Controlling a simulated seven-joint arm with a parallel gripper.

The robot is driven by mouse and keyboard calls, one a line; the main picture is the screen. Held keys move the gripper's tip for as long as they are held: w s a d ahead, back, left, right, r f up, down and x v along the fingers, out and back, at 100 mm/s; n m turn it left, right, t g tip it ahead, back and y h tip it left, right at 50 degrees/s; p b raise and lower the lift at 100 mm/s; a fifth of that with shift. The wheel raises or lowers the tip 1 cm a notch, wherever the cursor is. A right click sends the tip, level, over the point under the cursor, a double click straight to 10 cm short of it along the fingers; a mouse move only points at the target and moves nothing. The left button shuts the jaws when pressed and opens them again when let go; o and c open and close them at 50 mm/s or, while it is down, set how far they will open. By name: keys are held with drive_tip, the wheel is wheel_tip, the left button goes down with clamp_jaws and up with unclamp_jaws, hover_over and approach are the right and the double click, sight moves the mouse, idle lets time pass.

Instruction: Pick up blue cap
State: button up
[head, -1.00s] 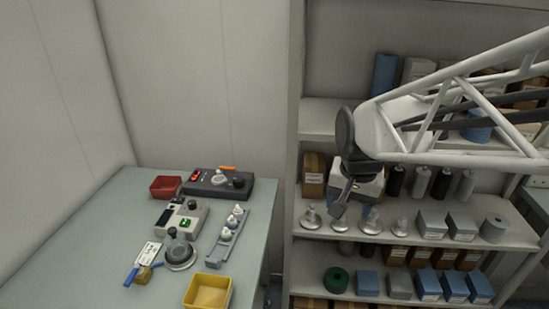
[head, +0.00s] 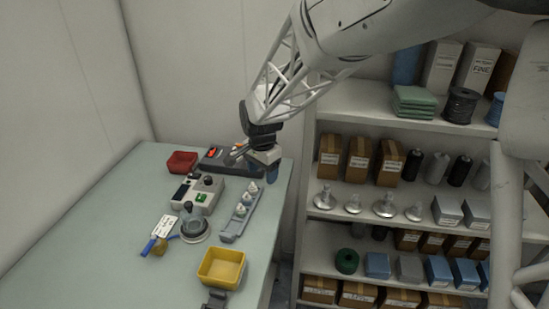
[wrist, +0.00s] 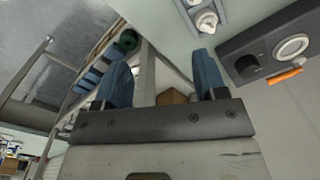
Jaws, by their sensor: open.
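My gripper (head: 272,176) hangs over the far right part of the table (head: 100,235), near a grey rack (head: 231,233) of small whitish caps (head: 241,210). In the wrist view its two blue fingers stand well apart with nothing between them, the gripper (wrist: 163,75) being open and empty. A whitish cap (wrist: 207,20) on the rack shows past the fingers at the top of the wrist view. I cannot make out a blue cap in either view.
A dark control box (head: 214,158) with an orange part lies behind, close to my gripper. A grey device (head: 197,190), red bin (head: 182,162), yellow bin (head: 221,268) and round grey fixture (head: 195,229) stand on the table. Loaded shelves (head: 345,105) are to the right.

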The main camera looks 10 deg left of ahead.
hover_over(246, 193)
wheel_tip(246, 193, down, 4)
drive_tip(key=shift+a+r+m, duration=0.1)
drive_tip(key=shift+a+m, duration=0.05)
drive_tip(key=shift+m, duration=0.15)
drive_tip(key=shift+f, duration=1.35)
drive_tip(key=shift+s+f, duration=0.1)
drive_tip(key=shift+f, duration=2.55)
drive_tip(key=c, duration=0.8)
